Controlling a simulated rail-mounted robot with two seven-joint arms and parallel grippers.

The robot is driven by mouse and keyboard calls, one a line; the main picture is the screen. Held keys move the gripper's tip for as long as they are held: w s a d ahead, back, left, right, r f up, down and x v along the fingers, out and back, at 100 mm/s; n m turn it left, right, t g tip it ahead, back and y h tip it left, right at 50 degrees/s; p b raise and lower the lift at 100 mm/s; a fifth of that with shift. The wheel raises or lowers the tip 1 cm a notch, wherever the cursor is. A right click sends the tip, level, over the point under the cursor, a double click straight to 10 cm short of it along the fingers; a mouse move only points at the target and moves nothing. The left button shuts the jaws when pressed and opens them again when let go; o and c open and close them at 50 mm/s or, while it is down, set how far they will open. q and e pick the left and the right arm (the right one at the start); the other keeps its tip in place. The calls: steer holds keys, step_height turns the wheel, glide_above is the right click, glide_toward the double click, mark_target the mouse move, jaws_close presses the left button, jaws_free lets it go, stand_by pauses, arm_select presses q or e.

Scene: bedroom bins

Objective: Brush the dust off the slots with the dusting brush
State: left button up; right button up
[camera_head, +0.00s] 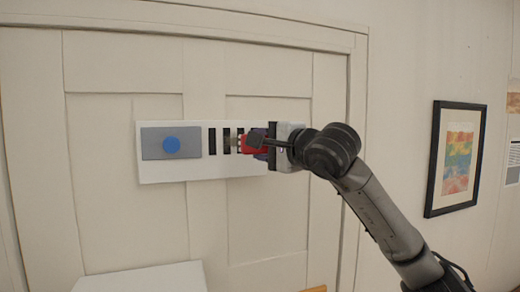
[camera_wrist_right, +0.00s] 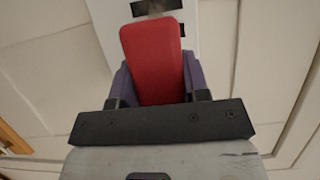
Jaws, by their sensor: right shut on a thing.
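A white panel (camera_head: 190,175) with several dark upright slots (camera_head: 212,141) is on the cream panelled door. My right gripper (camera_head: 262,141) is in front of the panel's right part and hides some of it. It is shut on the dusting brush (camera_head: 252,144), which has a red handle. In the right wrist view the red brush (camera_wrist_right: 153,62) lies between the purple fingers, with its far end toward a dark slot (camera_wrist_right: 156,6). The bristles are small and unclear, and I cannot tell whether they touch the slots. Dust cannot be made out clearly. My left gripper is not in view.
A grey plate (camera_head: 153,146) with a blue round knob (camera_head: 171,145) is on the panel's left part. A white surface (camera_head: 145,279) stands low in front of the door. A framed colourful picture (camera_head: 456,157) hangs on the right wall. The space left of my arm is clear.

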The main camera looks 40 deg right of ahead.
steer(key=shift+s+a, duration=0.15)
steer(key=shift+s, duration=0.25)
steer(key=shift+s, duration=0.1)
steer(key=shift+s, duration=0.1)
steer(key=shift+s+a+b, duration=0.25)
steer(key=shift+s+b, duration=0.1)
steer(key=shift+s, duration=0.3)
steer(key=shift+s+a+b, duration=0.25)
steer(key=shift+s+b, duration=0.05)
steer(key=shift+s, duration=0.3)
